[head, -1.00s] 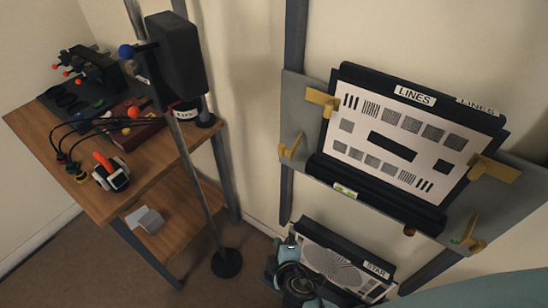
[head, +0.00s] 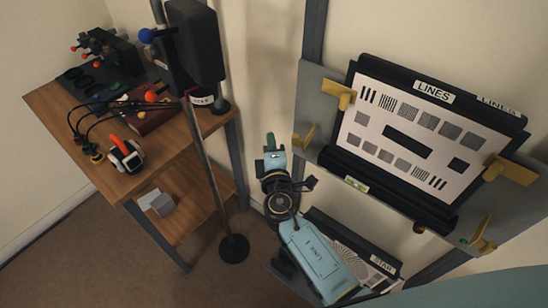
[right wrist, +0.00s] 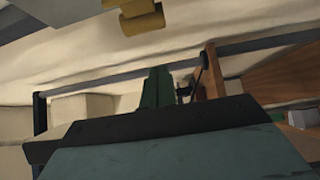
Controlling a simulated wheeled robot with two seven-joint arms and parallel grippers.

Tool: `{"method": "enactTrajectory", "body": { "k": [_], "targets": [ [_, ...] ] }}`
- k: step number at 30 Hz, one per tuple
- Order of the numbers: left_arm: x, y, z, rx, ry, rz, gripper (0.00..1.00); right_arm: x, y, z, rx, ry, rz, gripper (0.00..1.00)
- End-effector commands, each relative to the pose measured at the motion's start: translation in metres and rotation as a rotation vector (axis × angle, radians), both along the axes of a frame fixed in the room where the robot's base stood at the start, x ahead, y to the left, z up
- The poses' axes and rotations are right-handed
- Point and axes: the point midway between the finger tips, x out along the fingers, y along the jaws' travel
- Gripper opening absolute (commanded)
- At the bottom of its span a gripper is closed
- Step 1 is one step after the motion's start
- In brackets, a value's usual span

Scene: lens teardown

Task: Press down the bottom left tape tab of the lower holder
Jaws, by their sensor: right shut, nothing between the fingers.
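The lower holder is a black ledge (head: 385,190) under the LINES chart (head: 410,135) on a grey board. The yellow bottom left tape tab (head: 304,138) is at the board's left edge, bent, with part standing up off the board. My right gripper (head: 270,142) has green fingers, shut and empty, pointing up just left of this tab and apart from it. In the right wrist view the shut fingers (right wrist: 157,88) show in the middle, and a yellow tab (right wrist: 140,18) is at the top; I cannot tell which tab. My left gripper is not in view.
Other yellow tabs are at the top left (head: 340,93), top right (head: 510,170) and bottom right (head: 480,238). The STAR chart (head: 350,240) is below, partly hidden by my right arm. A lamp stand (head: 208,160) and wooden table (head: 130,190) stand left.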

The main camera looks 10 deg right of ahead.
Motion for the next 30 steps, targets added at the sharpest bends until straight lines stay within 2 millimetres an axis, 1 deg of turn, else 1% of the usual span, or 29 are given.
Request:
{"method": "enactTrajectory", "body": {
  "k": [1,3,6,9,23,30],
  "targets": [
    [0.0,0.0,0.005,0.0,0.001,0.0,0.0,-0.005,-0.009,0.0,-0.002,0.004,-0.002,0.0],
    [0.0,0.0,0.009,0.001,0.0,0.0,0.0,-0.011,-0.018,0.001,-0.003,0.002,-0.001,0.0],
    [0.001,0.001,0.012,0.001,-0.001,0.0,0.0,-0.015,-0.028,0.001,-0.001,0.001,-0.001,0.0],
    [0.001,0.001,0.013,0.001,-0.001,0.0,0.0,-0.018,-0.033,0.0,0.001,0.001,0.0,0.0],
    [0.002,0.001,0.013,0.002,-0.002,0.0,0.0,-0.02,-0.036,-0.001,0.0,0.001,0.004,0.0],
    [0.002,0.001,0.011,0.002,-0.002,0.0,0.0,-0.024,-0.038,-0.001,-0.001,0.0,0.05,0.0]
  ]
}}
